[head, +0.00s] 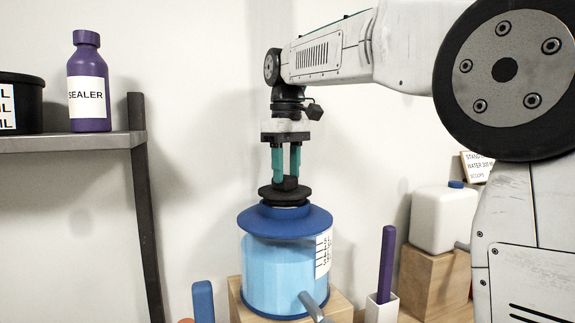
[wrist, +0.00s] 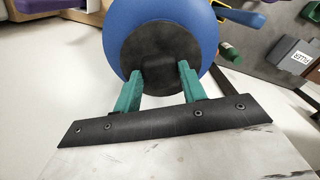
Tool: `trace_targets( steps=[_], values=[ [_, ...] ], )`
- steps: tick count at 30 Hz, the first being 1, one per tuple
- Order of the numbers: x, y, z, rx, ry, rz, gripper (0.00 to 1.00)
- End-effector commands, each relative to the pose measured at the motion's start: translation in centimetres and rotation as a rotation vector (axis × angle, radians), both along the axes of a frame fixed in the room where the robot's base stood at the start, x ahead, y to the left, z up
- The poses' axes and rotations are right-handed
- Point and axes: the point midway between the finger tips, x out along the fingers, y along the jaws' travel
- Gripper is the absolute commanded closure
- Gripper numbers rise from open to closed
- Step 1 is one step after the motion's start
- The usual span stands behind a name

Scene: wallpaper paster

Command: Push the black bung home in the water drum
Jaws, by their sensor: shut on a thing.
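The water drum (head: 272,275) is light blue with a darker blue flanged top and stands on a wooden block. The black bung (head: 285,194) is a wide disc with a small knob, at the mouth on top of the drum. In the wrist view the bung (wrist: 158,50) shows as a round black disc against the blue drum top (wrist: 118,18). My gripper (head: 286,181) has green fingers and points straight down, shut on the bung's knob. It also shows in the wrist view (wrist: 157,70). How deep the bung sits is hard to tell.
A shelf (head: 70,142) at left holds a purple sealer bottle (head: 88,90) and a black tub (head: 20,105). Right of the drum stand a white cup (head: 381,309) with a purple stick (head: 387,262) and a white container (head: 443,218) on a wooden block. A spout (head: 312,304) sticks out in front.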

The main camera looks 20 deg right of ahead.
Motion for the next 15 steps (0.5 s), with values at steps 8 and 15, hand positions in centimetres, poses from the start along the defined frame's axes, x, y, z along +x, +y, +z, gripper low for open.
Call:
trace_targets(
  steps=[8, 15],
  values=[
    [0.0, 0.0, -0.7, 0.0, 0.0, 0.0, 0.97],
    [0.0, 0.0, -1.3, 0.0, 0.0, 0.0, 0.97]
  ],
)
